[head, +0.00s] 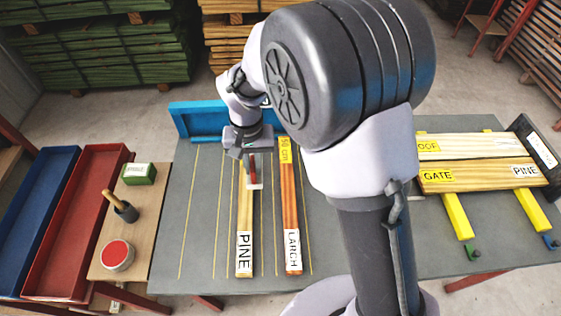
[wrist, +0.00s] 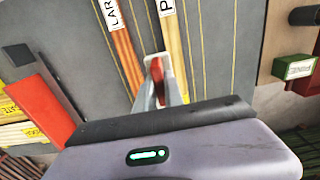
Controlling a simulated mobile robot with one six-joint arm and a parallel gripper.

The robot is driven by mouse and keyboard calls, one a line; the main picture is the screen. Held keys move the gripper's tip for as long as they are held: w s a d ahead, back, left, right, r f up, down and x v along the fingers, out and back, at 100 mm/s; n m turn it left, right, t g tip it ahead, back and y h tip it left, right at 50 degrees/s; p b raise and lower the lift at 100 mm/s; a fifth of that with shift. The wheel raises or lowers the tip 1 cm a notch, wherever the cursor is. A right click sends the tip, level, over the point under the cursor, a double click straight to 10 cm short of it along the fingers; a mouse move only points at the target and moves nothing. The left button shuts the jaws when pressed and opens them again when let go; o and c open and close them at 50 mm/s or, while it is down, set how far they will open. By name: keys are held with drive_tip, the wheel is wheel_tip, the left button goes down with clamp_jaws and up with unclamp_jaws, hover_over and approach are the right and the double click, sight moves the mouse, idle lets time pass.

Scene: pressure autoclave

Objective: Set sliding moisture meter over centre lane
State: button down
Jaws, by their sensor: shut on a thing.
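My gripper (head: 247,155) is shut on a small red part that I take to be the moisture meter's handle (head: 253,172). A pale flat piece (head: 255,186) shows just below it, over the PINE board (head: 244,225). The red part (wrist: 157,72) also sits between my fingers (wrist: 160,92) in the wrist view. The LARCH board (head: 290,220) lies in a lane to the right of PINE in the head view. Yellow lines mark the lanes on the grey table (head: 170,265). Whether the meter touches the board is unclear, and my gripper hides its upper part.
A blue fence (head: 195,120) stands at the table's back edge. At left are a red tray (head: 112,165), a blue tray (head: 55,180) and a side shelf with a green box (head: 138,174), cup (head: 126,212) and red-topped tin (head: 116,255). Labelled boards (head: 470,176) lie at right.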

drive_tip(key=a, duration=0.4)
drive_tip(key=shift+a, duration=0.15)
drive_tip(key=c, duration=1.4)
unclamp_jaws()
drive_tip(key=shift+c, duration=0.2)
drive_tip(key=shift+r, duration=0.1)
wheel_tip(320, 180, up, 17)
drive_tip(key=p, duration=0.5)
drive_tip(key=shift+r, duration=0.15)
